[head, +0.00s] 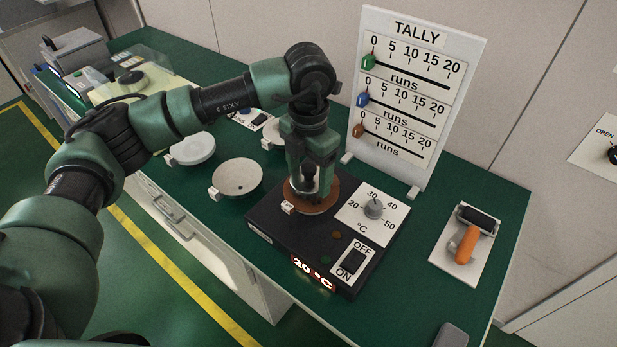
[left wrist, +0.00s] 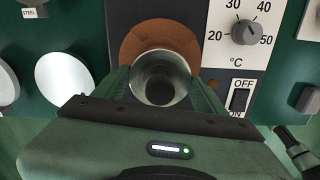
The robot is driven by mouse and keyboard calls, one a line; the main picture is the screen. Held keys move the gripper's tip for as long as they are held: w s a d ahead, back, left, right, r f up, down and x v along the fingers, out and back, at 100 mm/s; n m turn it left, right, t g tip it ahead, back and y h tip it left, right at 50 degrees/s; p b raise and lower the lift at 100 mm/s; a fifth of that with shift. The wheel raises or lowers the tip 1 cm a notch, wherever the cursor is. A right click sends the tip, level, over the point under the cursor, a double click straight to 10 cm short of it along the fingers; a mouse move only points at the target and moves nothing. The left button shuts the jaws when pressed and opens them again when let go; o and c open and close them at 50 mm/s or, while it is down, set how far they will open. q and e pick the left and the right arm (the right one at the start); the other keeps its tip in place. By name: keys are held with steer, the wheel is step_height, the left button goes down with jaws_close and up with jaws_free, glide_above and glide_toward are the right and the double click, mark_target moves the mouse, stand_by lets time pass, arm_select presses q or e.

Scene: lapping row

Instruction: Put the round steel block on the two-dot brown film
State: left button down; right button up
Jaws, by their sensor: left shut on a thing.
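My left gripper (head: 311,180) is shut on the round steel block (left wrist: 160,80), which shows as a shiny upright cylinder between the fingers in the left wrist view. The gripper points down over a round brown film (head: 329,196), which lies on the black heater box; the film also shows behind the block in the left wrist view (left wrist: 133,42). The block stands over the brown film; I cannot tell whether it touches. A small white tag (head: 288,207) sits at the film's front edge; its dots are too small to read.
The heater box (head: 283,240) has a temperature dial (head: 374,208), an OFF/ON switch (head: 353,262) and a 20 °C display. Pale discs (head: 237,180) lie to its left.

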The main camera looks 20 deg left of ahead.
mark_target(309, 167)
arm_select(q)
steer(key=shift+f, duration=0.9)
steer(key=shift+f, duration=0.2)
steer(key=shift+c, duration=0.8)
jaws_free()
step_height(309, 167, up, 12)
steer(key=shift+r+b, duration=0.15)
steer(key=shift+b, duration=0.25)
